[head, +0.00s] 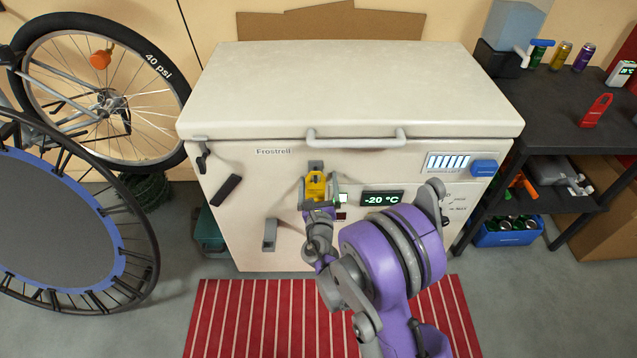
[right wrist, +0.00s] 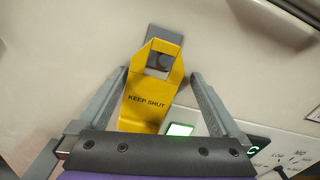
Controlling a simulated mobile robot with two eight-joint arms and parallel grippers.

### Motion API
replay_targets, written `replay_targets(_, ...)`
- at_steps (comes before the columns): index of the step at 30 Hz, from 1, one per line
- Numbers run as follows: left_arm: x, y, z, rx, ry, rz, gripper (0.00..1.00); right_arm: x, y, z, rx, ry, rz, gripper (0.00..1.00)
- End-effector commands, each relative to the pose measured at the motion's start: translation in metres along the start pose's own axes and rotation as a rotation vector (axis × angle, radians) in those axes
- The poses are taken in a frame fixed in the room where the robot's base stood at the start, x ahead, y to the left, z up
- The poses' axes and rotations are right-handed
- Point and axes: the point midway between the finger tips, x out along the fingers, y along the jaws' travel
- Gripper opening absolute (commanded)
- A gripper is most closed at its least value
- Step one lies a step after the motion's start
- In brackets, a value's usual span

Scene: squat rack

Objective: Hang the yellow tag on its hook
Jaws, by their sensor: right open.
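The yellow tag (head: 316,184) is at the front of the white freezer, just below a small grey hook plate (head: 316,165). In the right wrist view the tag (right wrist: 146,100) reads "KEEP SHUT", and the hook plate (right wrist: 160,40) is behind its top. The hook (right wrist: 162,61) shows through the tag's top opening, and the tag appears to hang on it, slightly tilted in that view. My right gripper (right wrist: 158,76) is open, with one finger on each side of the tag and visible gaps. In the head view my right gripper (head: 320,200) partly covers the tag's lower end. My left gripper is out of view.
The freezer (head: 350,90) has a lid handle (head: 355,138) above the hook and a temperature display (head: 382,198) to its right. A black shelf (head: 555,105) stands right; a bicycle wheel (head: 100,100) and trampoline (head: 55,215) stand left. A red striped mat (head: 240,315) lies in front.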

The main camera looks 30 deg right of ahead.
Motion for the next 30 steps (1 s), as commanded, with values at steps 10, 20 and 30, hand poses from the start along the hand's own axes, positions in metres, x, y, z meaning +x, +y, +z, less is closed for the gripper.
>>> replay_targets(10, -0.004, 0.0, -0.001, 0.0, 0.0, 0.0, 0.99, -0.03, 0.0, 0.001, 0.0, -0.001, 0.002, 1.0)
replay_targets(20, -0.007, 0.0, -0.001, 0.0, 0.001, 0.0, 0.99, -0.092, 0.001, 0.0, 0.001, 0.0, 0.003, 1.0)
replay_targets(30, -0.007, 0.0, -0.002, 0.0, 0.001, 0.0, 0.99, -0.108, 0.0, 0.0, 0.0, 0.0, 0.0, 1.0)
